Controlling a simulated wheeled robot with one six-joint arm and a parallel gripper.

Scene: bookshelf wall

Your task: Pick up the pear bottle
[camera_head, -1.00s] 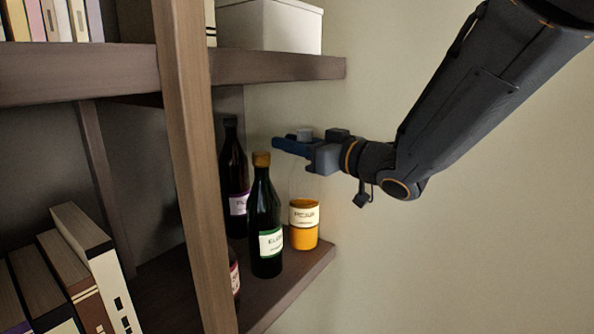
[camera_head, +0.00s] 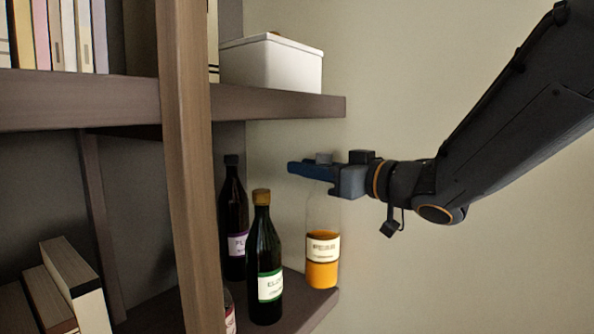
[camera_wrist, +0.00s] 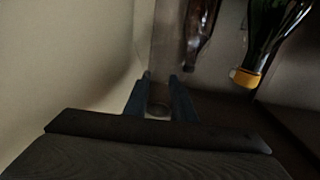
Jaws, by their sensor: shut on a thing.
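The pear bottle (camera_head: 322,250) is a clear bottle with orange liquid low in it and a cream label, its print too small to read. It is upright at the right end of the lower shelf; I cannot tell whether its base touches the board.
A dark green bottle with a gold cap (camera_head: 265,255) stands just left, with a dark purple-labelled bottle (camera_head: 234,220) behind it. A reddish bottle (camera_head: 229,312) is partly hidden by the wooden post (camera_head: 185,170). The upper shelf (camera_head: 280,107) holds a white box (camera_head: 270,65). The right side is bare wall.

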